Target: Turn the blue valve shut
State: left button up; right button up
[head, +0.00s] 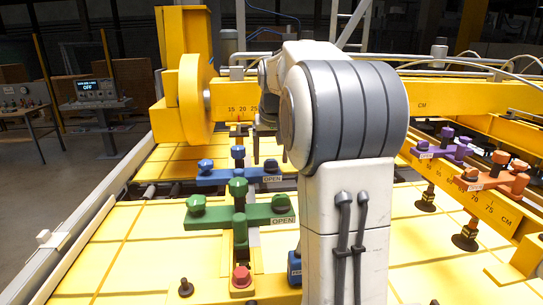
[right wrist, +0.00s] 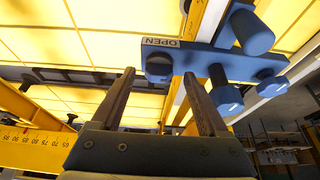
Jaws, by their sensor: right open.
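The blue valve (head: 222,177) is a flat blue bar with several round knobs, lying behind the green valve in the head view. A white OPEN label sits at its right end. In the right wrist view the blue valve (right wrist: 205,60) shows large, ahead of the fingers, with the OPEN label (right wrist: 161,42) near one end knob. My right gripper (head: 268,148) hangs above the right end of the valve, partly hidden by my own arm. Its two fingers (right wrist: 159,76) are open, with no object clearly held between them; contact with the knob cannot be told. My left gripper is not in view.
A green valve (head: 263,213) with its own OPEN label stands in front, with a red knob (head: 241,277) nearer. Purple (head: 450,148) and orange valves (head: 497,182) sit at right. A yellow beam (head: 240,97) crosses behind. A screen (head: 95,87) at far left reads OFF.

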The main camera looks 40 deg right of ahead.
jog(key=shift+w+d+f, duration=0.15)
jog(key=shift+f, duration=0.3)
jog(key=shift+c, duration=0.3)
grip_shut()
